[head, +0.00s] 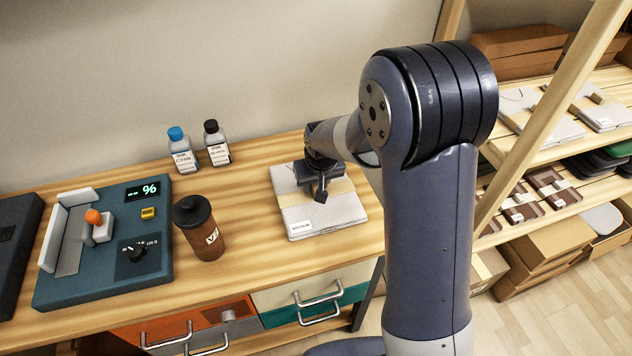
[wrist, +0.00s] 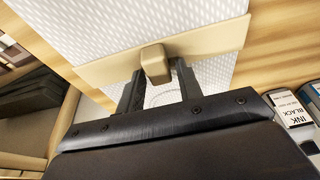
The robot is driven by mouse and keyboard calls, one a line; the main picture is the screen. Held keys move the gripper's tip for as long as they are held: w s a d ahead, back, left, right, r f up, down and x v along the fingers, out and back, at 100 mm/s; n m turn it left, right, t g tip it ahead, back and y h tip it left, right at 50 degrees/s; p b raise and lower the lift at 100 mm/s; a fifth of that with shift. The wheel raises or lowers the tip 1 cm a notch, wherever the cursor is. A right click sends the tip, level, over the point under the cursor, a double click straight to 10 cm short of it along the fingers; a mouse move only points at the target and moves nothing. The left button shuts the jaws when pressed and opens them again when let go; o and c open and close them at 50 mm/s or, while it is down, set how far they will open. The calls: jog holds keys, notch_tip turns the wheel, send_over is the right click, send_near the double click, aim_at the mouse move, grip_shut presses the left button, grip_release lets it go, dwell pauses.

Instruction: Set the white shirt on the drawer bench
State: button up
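The white shirt (head: 316,209), a folded flat pack with a tan band (wrist: 105,66), lies at the right part of the wooden drawer bench (head: 262,256). In the wrist view the shirt (wrist: 103,28) fills much of the upper middle. My gripper (head: 320,197) is over the shirt, pointing down. In the wrist view the two dark fingers (wrist: 160,72) stand on either side of a tan block (wrist: 155,62) on the band. Whether they touch the block cannot be told.
A brown tumbler (head: 204,232) stands left of the shirt, with blue-capped (head: 182,150) and black-capped (head: 216,144) bottles behind. A teal press (head: 105,250) is at the left. A shelf (head: 553,153) with packed shirts and boxes is at the right.

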jog(key=shift+o, duration=0.7)
jog(key=shift+r, duration=0.5)
jog(key=v, duration=1.1)
jog(key=shift+s, duration=0.2)
jog(key=x, duration=1.2)
jog(key=shift+w, duration=0.1)
jog(key=shift+r, duration=1.1)
